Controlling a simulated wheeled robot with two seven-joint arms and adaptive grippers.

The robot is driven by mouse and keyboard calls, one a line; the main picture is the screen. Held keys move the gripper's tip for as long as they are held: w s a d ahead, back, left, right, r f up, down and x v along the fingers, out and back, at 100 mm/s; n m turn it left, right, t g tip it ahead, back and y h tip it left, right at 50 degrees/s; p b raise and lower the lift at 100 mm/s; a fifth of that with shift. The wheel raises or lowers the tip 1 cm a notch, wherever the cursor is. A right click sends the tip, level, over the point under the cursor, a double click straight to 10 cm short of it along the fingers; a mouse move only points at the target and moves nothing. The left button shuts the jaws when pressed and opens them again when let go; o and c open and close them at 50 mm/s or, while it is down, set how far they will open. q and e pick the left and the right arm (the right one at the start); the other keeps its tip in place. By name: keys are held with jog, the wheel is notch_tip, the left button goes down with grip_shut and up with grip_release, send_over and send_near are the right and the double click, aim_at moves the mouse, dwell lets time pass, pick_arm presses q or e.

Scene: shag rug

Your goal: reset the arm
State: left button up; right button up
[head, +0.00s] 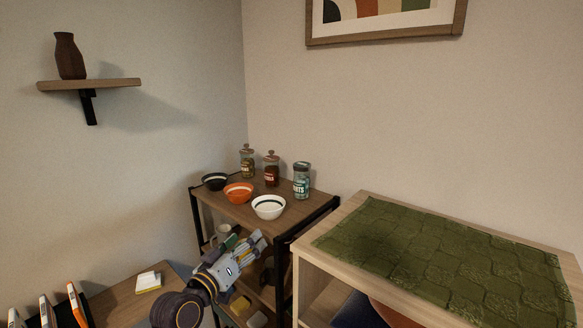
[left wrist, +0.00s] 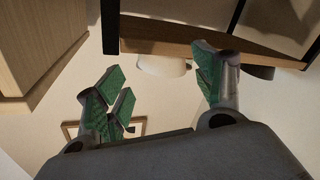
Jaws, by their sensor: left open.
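My left gripper (head: 258,246) reaches up from the bottom of the head view, in front of the dark-framed shelf unit. In the left wrist view its green-padded fingers (left wrist: 160,82) are spread wide, with nothing between them. The gripper is empty and apart from the bowls on the shelf top. My right gripper is in neither view.
The shelf unit (head: 222,206) carries a black bowl (head: 215,181), an orange bowl (head: 238,193), a white bowl (head: 268,207) and several jars. A green cloth (head: 440,258) covers the cabinet at right. Books (head: 47,311) stand at lower left. A wall shelf (head: 90,84) holds a brown vase (head: 69,56).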

pick_arm(q)
jog(key=s+a+f+m+g+y, duration=0.1)
jog(key=s+a+f+g+y, duration=0.15)
jog(key=s+f, duration=0.5)
jog(key=s+a+f+m+g+y, duration=0.1)
jog(key=s+f+g, duration=0.3)
jog(key=f, duration=0.7)
jog(key=s+a+f+g+y, duration=0.25)
jog(key=s+f, duration=0.25)
jog(key=s, duration=0.3)
jog(key=s+a+f+g+y, duration=0.1)
jog(key=s+a+f+g, duration=0.35)
jog(key=s, duration=0.35)
jog(key=s+f, duration=0.3)
jog(key=f, duration=3.1)
jog(key=s+a+f+g, duration=0.1)
jog(key=s+a+f, duration=0.1)
jog(key=s+f, duration=0.7)
jog(key=s+a+f+g, duration=0.1)
jog(key=s+f, duration=0.9)
jog(key=s, duration=0.3)
jog(key=shift+a+m+y, duration=0.3)
jog(key=shift+a+m, duration=0.1)
